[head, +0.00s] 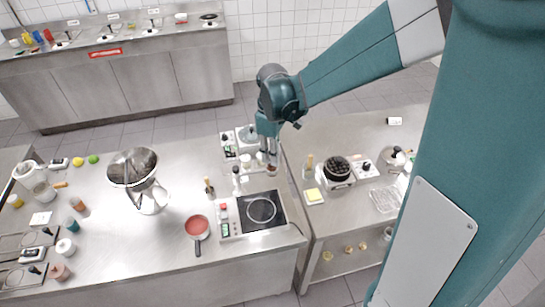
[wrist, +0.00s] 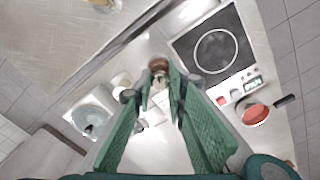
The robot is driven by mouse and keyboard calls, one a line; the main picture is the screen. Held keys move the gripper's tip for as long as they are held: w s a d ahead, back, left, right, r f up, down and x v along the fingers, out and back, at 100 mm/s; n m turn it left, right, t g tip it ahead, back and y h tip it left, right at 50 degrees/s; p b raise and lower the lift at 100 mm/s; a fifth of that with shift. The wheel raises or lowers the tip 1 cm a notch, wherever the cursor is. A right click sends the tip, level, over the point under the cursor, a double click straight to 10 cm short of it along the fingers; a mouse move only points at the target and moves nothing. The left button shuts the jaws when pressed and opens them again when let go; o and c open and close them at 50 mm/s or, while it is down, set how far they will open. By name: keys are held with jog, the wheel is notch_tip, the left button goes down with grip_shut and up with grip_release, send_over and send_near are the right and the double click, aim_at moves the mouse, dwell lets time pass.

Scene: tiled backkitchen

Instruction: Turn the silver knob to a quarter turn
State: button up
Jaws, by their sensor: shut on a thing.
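My gripper (head: 270,158) points down over the back right part of the near steel table. In the wrist view my gripper (wrist: 160,88) has its two green fingers closed around a small brown-topped thing (wrist: 158,64), which also shows below the fingers in the head view (head: 271,170). Its lower part is partly hidden by the fingers. The black hotplate (head: 262,210) with its pale control panel stands in front of my gripper, and also shows in the wrist view (wrist: 215,48). I cannot clearly make out a silver knob in either view.
A white appliance (head: 229,140) stands just behind my gripper. A red pan (head: 197,226), small bottles and a steel funnel-like vessel (head: 133,166) stand to the left. A second table with a pot of dark pieces (head: 337,167) is at right, across a narrow gap.

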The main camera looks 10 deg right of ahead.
jog(key=m+b, duration=0.2)
jog(key=m, duration=0.4)
jog(key=m+b, duration=0.1)
jog(key=m, duration=0.5)
jog(key=shift+a+m, duration=0.1)
jog(key=shift+m, duration=0.3)
jog(key=o, duration=0.9)
jog(key=shift+r, duration=0.1)
jog(key=shift+r, duration=5.9)
jog(key=shift+s, duration=0.1)
